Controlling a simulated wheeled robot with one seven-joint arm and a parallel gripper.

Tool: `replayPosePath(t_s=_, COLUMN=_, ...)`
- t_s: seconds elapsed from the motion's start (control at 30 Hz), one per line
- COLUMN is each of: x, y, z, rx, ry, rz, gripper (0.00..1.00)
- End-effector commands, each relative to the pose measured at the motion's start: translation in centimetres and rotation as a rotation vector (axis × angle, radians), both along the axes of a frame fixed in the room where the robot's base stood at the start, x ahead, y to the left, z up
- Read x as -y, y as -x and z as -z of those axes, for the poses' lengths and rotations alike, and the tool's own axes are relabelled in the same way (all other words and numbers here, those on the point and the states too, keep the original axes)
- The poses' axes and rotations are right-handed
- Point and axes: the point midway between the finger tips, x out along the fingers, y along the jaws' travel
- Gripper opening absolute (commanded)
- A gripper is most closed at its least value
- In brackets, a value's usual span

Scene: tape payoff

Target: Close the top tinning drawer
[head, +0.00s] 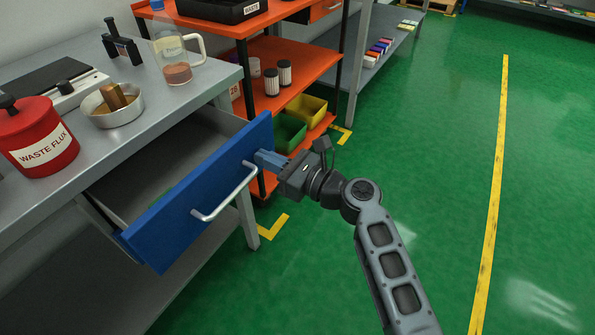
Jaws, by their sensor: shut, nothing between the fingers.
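The drawer (185,220) with a blue front and a silver bar handle (226,194) stands pulled out from under the grey workbench (165,105). Its grey inside shows behind the front, with a small green thing partly hidden at the bottom. My gripper (262,158) is shut and empty. Its fingertips are at the right end of the drawer front, above and right of the handle. I cannot tell whether they touch the front.
On the bench stand a red waste flux can (40,138), a metal bowl (114,105), and a clear jug (174,55). An orange shelf cart (290,50) with green and yellow bins stands behind. The green floor at right is clear.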

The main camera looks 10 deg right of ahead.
Motion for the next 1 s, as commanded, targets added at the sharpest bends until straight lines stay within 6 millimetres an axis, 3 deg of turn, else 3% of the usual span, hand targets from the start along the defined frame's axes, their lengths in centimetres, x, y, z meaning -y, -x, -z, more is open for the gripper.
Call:
replayPosePath(t_s=0.2, x=-4.9, y=-3.8, z=0.2, rx=0.002, ry=-0.001, rz=-0.003, gripper=0.0)
replayPosePath(t_s=0.5, x=-9.6, y=-7.5, z=0.3, rx=0.001, ry=0.0, rz=-0.001, gripper=0.0)
replayPosePath(t_s=0.7, x=-11.2, y=-8.8, z=0.1, rx=0.001, ry=0.0, rz=0.0, gripper=0.0)
replayPosePath(t_s=1.0, x=-12.0, y=-9.3, z=-0.1, rx=0.001, ry=0.0, rz=0.002, gripper=0.0)
